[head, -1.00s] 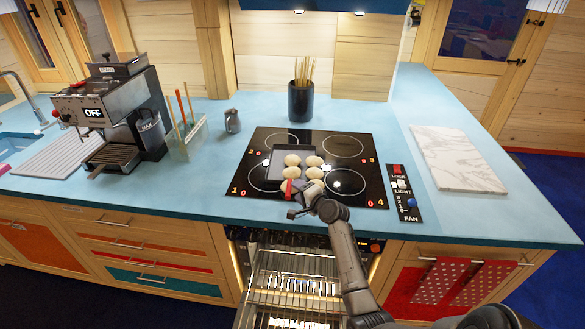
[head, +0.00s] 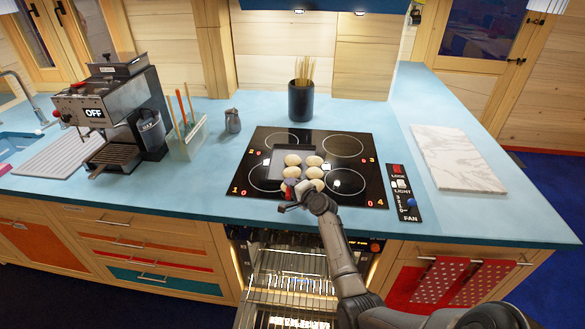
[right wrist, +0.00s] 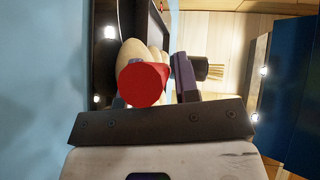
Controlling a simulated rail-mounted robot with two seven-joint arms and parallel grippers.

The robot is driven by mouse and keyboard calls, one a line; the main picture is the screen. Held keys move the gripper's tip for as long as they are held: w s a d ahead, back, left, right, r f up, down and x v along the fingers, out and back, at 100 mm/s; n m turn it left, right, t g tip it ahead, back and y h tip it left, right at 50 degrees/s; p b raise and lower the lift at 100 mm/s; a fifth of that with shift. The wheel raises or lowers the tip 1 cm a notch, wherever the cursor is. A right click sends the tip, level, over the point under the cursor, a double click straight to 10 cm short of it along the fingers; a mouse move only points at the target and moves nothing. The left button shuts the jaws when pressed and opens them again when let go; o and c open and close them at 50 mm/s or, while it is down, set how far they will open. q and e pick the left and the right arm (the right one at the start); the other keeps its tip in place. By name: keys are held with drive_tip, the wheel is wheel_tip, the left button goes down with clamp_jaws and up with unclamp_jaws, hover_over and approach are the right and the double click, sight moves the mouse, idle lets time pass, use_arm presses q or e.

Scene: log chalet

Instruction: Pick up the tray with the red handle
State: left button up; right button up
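A dark square tray (head: 277,163) holding several pale round buns (head: 313,172) rests on the black cooktop. Its red handle points toward the front edge and is mostly hidden by my right gripper (head: 290,196) in the head view. In the right wrist view, the round end of the red handle (right wrist: 143,84) lies between the two fingers of my right gripper (right wrist: 152,88). The right-hand finger shows beside the handle; the other is largely hidden behind it. Whether the fingers press on the handle is unclear. My left gripper is not in view.
The cooktop (head: 345,178) is set in a blue counter (head: 225,180). A dark holder with sticks (head: 301,101) stands behind it, a small metal jug (head: 232,121) to its left, and a marble board (head: 456,160) to its right. An open oven with racks (head: 290,270) is below.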

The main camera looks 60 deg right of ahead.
drive_tip(key=c, duration=0.4)
clamp_jaws()
drive_tip(key=shift+r, duration=0.15)
